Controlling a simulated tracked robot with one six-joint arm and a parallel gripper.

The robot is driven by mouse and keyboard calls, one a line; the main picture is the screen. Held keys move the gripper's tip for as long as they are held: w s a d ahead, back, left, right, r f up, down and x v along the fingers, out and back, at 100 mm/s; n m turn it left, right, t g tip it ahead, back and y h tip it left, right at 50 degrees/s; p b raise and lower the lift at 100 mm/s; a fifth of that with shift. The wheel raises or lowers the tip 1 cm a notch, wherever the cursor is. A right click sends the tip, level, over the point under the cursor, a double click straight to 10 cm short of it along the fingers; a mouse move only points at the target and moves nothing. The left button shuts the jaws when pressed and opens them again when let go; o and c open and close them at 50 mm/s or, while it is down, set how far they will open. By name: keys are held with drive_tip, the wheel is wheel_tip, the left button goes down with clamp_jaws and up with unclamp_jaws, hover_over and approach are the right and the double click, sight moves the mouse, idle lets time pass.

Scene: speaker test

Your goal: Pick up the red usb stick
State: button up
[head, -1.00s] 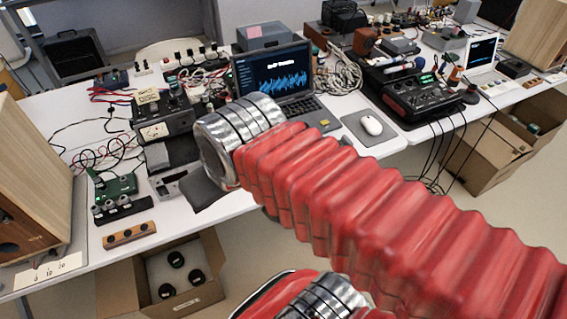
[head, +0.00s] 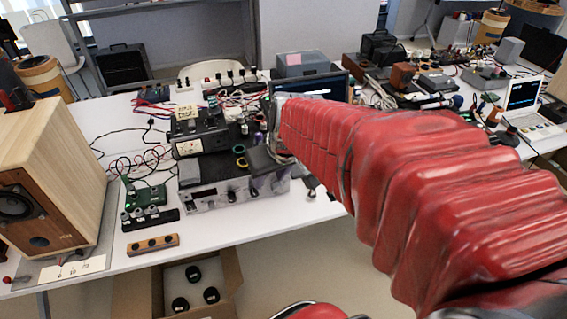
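I cannot make out a red usb stick for certain. A small red item (head: 7,280) shows at the left edge of the table, too small to identify. My red ribbed arm crosses from the right. A dark piece at its end, seemingly part of my gripper (head: 262,159), is in front of a silver device (head: 232,194) on the table. The fingers do not show clearly, so I cannot tell whether they are open or hold anything.
A wooden speaker (head: 60,170) stands at the left, near a green circuit board (head: 146,194) and a wooden block with holes (head: 153,244). Loose cables (head: 125,165) lie behind them. A cardboard box (head: 143,298) is below the table. The front table strip (head: 225,228) is clear.

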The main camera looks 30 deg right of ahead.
drive_tip(key=d+f+m, duration=0.1)
drive_tip(key=d+f, duration=0.4)
drive_tip(key=d, duration=0.4)
drive_tip(key=w+d+f+m, duration=0.1)
drive_tip(key=d+f, duration=0.5)
drive_tip(key=d, duration=0.4)
drive_tip(key=shift+w+g+h, duration=0.15)
drive_tip(key=shift+g+h, duration=0.25)
hover_over(312, 192)
drive_tip(key=s, duration=0.2)
wheel_tip(312, 192, down, 8)
drive_tip(key=shift+d, duration=0.15)
drive_tip(key=shift+w+r, duration=0.1)
drive_tip(key=shift+x, duration=2.65)
drive_tip(key=shift+w+r, duration=0.1)
drive_tip(key=shift+w, duration=0.05)
drive_tip(key=shift+c, duration=0.3)
